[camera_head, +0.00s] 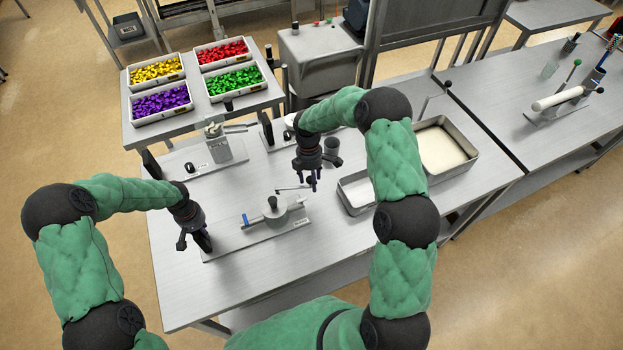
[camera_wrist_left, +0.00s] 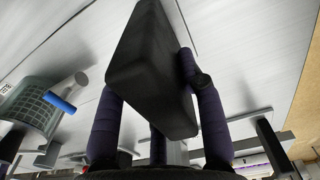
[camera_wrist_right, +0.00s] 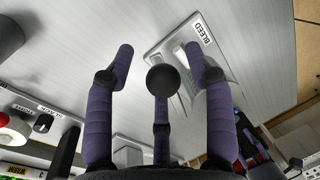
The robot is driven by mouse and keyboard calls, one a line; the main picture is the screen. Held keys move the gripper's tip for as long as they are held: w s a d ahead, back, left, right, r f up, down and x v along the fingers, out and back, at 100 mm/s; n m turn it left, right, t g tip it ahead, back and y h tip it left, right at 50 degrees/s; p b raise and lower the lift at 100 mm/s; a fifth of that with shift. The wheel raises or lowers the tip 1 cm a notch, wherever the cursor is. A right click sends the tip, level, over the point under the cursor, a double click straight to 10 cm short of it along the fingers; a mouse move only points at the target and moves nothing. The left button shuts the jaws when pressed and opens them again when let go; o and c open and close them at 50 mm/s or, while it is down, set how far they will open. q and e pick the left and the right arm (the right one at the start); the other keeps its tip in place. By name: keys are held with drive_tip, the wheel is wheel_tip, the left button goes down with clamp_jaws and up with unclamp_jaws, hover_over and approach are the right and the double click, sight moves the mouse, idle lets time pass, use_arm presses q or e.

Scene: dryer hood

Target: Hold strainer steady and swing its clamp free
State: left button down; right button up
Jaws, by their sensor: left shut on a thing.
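The strainer (camera_head: 272,213) is a grey metal body on a flat base plate (camera_head: 238,238), with a blue-tipped part (camera_head: 245,220) at its left; this blue part also shows in the left wrist view (camera_wrist_left: 60,103). My left gripper (camera_head: 196,240) is shut on a black block-shaped grip (camera_wrist_left: 150,70) at the plate's left end. A thin lever (camera_head: 292,189), apparently the clamp's, reaches right from the strainer toward my right gripper. My right gripper (camera_head: 314,182) is open above the strainer's right side. In the right wrist view, a black ball knob (camera_wrist_right: 163,80) sits between its spread fingers, with no clear contact.
A plate labelled BLEED (camera_wrist_right: 203,40) lies below the knob. A metal tray (camera_head: 357,192) and a pan of pale material (camera_head: 440,148) stand to the right. Another fixture (camera_head: 217,145) stands behind. Bins of coloured pieces (camera_head: 160,100) are at the back left. The table's front is clear.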

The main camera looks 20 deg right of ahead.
use_arm(q)
drive_tip(key=shift+s+f, duration=0.45)
use_arm(e)
wheel_tip(320, 180, up, 12)
drive_tip(key=w, duration=0.2)
drive_tip(key=shift+d, duration=0.15)
use_arm(q)
drive_tip(key=shift+d, duration=0.1)
use_arm(e)
drive_tip(key=shift+f, duration=0.1)
use_arm(q)
drive_tip(key=c, duration=0.7)
unclamp_jaws()
drive_tip(key=shift+w, duration=0.1)
drive_tip(key=shift+w+r, duration=0.15)
drive_tip(key=shift+w, duration=0.1)
use_arm(e)
drive_tip(key=shift+w, duration=0.15)
use_arm(q)
drive_tip(key=shift+r, duration=0.15)
